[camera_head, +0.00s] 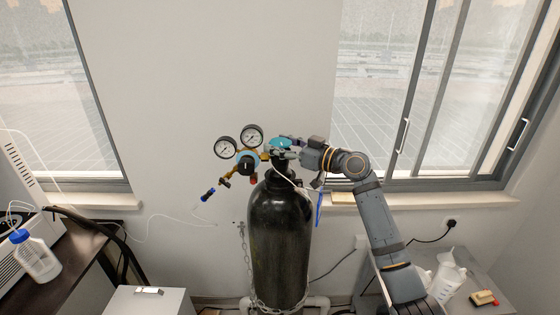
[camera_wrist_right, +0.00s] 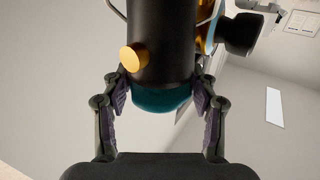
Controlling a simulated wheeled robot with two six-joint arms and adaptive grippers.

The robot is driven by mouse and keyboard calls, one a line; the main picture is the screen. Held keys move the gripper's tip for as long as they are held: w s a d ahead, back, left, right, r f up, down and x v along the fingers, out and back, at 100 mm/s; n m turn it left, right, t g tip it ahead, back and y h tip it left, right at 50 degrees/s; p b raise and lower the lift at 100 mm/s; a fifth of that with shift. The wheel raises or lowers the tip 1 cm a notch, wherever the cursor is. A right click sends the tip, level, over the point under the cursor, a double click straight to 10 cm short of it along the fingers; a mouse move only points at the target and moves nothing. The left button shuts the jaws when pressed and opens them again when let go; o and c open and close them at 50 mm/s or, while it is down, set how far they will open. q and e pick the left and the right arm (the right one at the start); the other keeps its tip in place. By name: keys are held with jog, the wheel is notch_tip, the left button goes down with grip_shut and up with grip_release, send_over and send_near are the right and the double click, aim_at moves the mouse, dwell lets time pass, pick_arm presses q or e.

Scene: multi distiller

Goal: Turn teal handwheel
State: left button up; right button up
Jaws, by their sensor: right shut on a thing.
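The teal handwheel (camera_head: 280,142) sits on top of the black gas cylinder (camera_head: 279,235), which stands upright. My right gripper (camera_head: 292,154) comes in from the right at the handwheel. In the right wrist view the teal handwheel (camera_wrist_right: 160,99) lies between the two fingers of my right gripper (camera_wrist_right: 160,88), shut on its sides. Beyond the handwheel, a dark valve body (camera_wrist_right: 162,45) with a brass knob (camera_wrist_right: 133,57) shows. My left gripper is not in view.
Two round gauges (camera_head: 226,147) and a regulator with a black knob (camera_head: 245,165) stick out left of the valve. A chain (camera_head: 245,250) runs by the cylinder. A table with a white jug (camera_head: 447,280) is at right, and a bottle (camera_head: 36,257) stands at left.

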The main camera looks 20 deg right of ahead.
jog(key=n+g+y+b, duration=0.1)
jog(key=b, duration=0.1)
jog(key=n+g+y+b, duration=0.1)
jog(key=b, duration=0.1)
jog(key=n+g+y+b, duration=0.1)
jog(key=g+b, duration=0.1)
jog(key=shift+f+n+y, duration=0.25)
jog(key=shift+n+y, duration=0.05)
jog(key=shift+r+n+g+y+b, duration=0.15)
jog(key=shift+n+g+y+b, duration=0.3)
jog(key=shift+g, duration=0.35)
jog(key=shift+r+n+g+y, duration=0.2)
jog(key=shift+n+g+y, duration=0.15)
jog(key=shift+n+g, duration=0.3)
jog(key=shift+r+n+g+y+p, duration=0.1)
jog(key=shift+n+g+y+p, duration=0.35)
jog(key=shift+n+g, duration=0.65)
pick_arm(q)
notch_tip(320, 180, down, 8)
pick_arm(e)
jog(key=shift+g, duration=0.55)
pick_arm(q)
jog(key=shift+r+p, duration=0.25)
jog(key=shift+p, duration=0.05)
pick_arm(e)
jog(key=shift+n+g, duration=0.3)
jog(key=shift+g, duration=0.3)
jog(key=shift+f, duration=0.2)
